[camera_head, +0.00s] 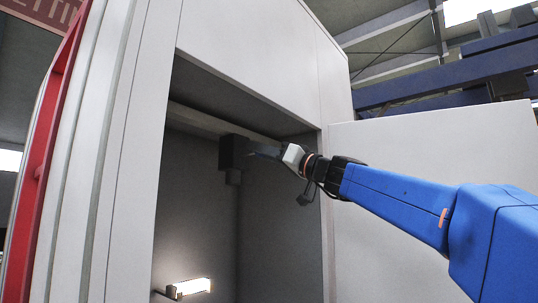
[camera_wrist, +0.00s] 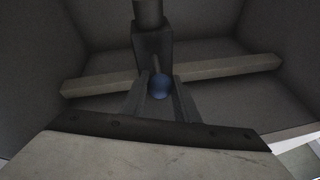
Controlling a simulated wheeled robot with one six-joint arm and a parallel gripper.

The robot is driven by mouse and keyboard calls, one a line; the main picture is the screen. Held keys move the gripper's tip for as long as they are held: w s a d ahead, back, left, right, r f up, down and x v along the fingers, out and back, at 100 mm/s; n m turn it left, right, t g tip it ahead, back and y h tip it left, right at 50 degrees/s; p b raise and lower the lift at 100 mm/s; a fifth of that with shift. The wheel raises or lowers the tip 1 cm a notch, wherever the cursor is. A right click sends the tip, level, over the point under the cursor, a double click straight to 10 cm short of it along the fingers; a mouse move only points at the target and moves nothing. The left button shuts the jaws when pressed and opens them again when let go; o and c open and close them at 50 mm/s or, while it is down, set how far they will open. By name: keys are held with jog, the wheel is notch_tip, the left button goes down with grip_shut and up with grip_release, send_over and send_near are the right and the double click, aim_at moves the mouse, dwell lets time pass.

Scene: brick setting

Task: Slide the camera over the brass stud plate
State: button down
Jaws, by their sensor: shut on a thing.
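The camera (camera_head: 234,150) is a dark box with a cylinder below it, up against a pale crossbar inside the open cabinet. In the wrist view the camera (camera_wrist: 153,45) is at the top centre, with a short rod and a blue round knob (camera_wrist: 159,87) on the side toward me. My gripper (camera_head: 256,152) reaches in from the right and meets the camera's right side. In the wrist view my gripper (camera_wrist: 160,95) has its fingers on either side of the knob, shut on the camera by it. I cannot make out the brass stud plate in either view.
The crossbar (camera_head: 200,121) runs across the upper cabinet; it also shows in the wrist view (camera_wrist: 230,66). Cabinet walls (camera_head: 140,150) frame the opening closely. A lit lamp (camera_head: 188,288) is low inside. An open pale door panel (camera_head: 440,150) stands at right behind my arm.

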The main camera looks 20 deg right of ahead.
jog(key=s+a, duration=0.9)
jog(key=a, duration=0.4)
jog(key=shift+s+a, duration=0.15)
jog(key=shift+a, duration=0.15)
jog(key=c, duration=1.4)
grip_release()
jog(key=shift+a, duration=0.2)
jog(key=shift+s+d, duration=0.1)
jog(key=shift+v, duration=8.65)
jog(key=shift+f, duration=0.1)
